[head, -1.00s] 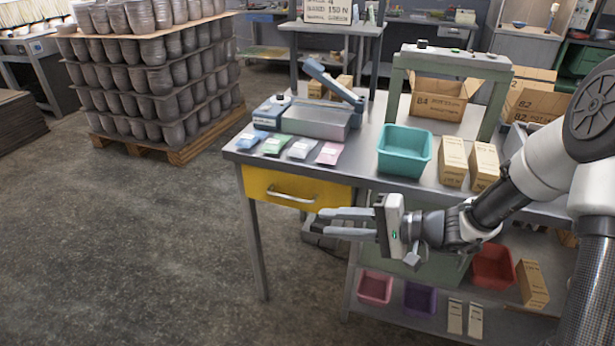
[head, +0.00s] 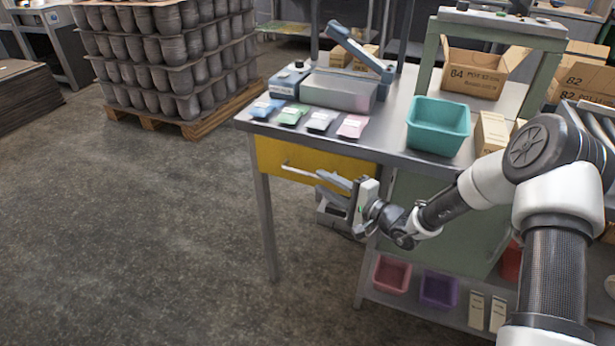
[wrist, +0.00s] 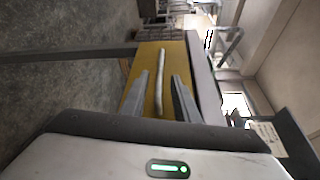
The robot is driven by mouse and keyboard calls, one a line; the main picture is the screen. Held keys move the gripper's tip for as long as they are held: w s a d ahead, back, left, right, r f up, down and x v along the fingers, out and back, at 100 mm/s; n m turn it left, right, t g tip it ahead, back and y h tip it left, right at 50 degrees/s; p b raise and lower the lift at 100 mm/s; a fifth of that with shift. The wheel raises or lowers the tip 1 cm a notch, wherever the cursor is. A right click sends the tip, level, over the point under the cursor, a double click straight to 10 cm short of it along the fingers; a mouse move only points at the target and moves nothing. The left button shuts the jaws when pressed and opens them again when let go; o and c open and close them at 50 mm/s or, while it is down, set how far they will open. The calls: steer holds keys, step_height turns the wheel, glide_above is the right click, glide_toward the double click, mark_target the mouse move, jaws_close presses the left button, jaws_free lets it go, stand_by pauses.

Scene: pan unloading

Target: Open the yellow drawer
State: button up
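The yellow drawer (head: 272,155) sits under the left part of the metal workbench, and its front looks flush with the bench. Its pale bar handle (head: 300,172) runs across the front, with its right end hidden behind my gripper. My gripper (head: 325,181) is at the right part of the drawer front, with its fingers pointing toward the handle. In the wrist view my gripper (wrist: 160,88) is open, and the handle (wrist: 160,75) lies between the lines of its two fingers against the yellow front (wrist: 148,60). I cannot tell whether the fingers touch the drawer.
Colored packets (head: 320,121), a sealing machine (head: 340,92) and a teal bin (head: 438,126) stand on the workbench (head: 385,135). A bench leg (head: 264,220) is left of my gripper. A lower shelf holds small bins (head: 392,274).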

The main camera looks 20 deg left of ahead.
mark_target(307, 174)
steer(key=b+x, duration=0.1)
steer(key=x, duration=0.6)
jaws_close()
